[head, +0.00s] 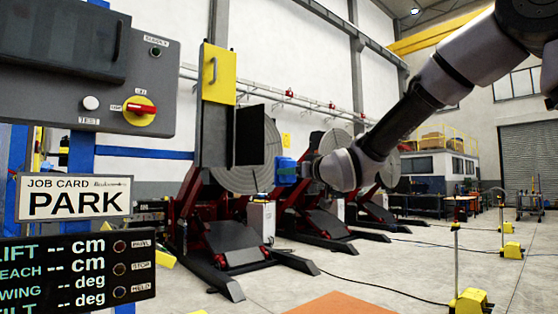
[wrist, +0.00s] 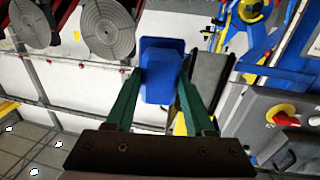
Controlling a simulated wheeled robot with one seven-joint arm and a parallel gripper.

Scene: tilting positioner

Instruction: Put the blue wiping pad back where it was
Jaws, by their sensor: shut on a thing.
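My gripper (head: 300,169) comes in from the right and is shut on the pad. In the wrist view the blue pad (wrist: 161,72) sits between the two green fingers of my gripper (wrist: 159,80), partly hidden where they cover its sides. The place the pad came from cannot be told from these frames.
A grey control box (head: 125,85) with a red-yellow switch and a PARK card (head: 75,198) are nearer at the left. More tilting positioners stand behind.

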